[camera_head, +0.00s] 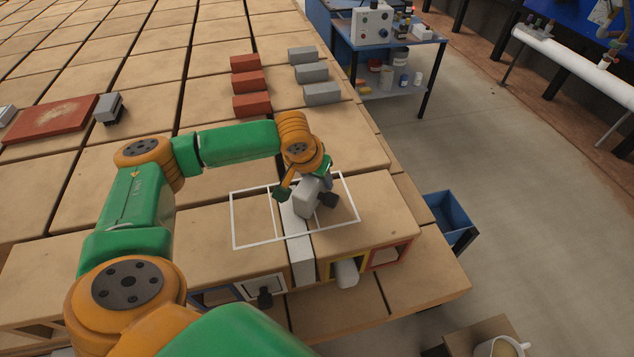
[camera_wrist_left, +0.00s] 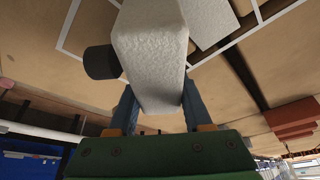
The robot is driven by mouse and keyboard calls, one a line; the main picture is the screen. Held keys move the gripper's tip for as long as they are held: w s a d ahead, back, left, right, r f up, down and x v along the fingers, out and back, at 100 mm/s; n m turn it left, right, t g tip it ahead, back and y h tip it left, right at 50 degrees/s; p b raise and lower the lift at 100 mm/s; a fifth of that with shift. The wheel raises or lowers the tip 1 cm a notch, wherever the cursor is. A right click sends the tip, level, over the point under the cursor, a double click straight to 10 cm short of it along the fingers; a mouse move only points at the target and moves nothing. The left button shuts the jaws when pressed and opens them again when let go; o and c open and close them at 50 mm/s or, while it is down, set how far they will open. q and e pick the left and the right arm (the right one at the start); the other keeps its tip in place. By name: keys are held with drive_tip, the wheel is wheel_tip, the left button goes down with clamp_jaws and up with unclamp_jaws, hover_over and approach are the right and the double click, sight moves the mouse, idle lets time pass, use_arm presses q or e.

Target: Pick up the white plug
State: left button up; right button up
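A white plug (camera_head: 306,203) with a black knob is at my left gripper (camera_head: 304,184), over the white-outlined rectangle on the bench. In the left wrist view the white plug (camera_wrist_left: 152,45) is a rough pale block with its black knob at the left. The fingers of my left gripper (camera_wrist_left: 158,108) lie against both sides of it, so the gripper looks shut on it. Whether the plug touches the bench is unclear. Another pale plug (camera_head: 346,274) sits in a yellow-framed opening in the bench's front. My right gripper is not in view.
A white strip (camera_head: 298,243) crosses the outlined area. A white-framed opening holds a piece with a black knob (camera_head: 265,298); a red-framed opening (camera_head: 390,254) is at the right. Red bricks (camera_head: 249,83) and grey bricks (camera_head: 312,73) stand farther back. A blue bin (camera_head: 447,215) is beyond the edge.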

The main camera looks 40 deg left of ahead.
use_arm(q)
clamp_jaws()
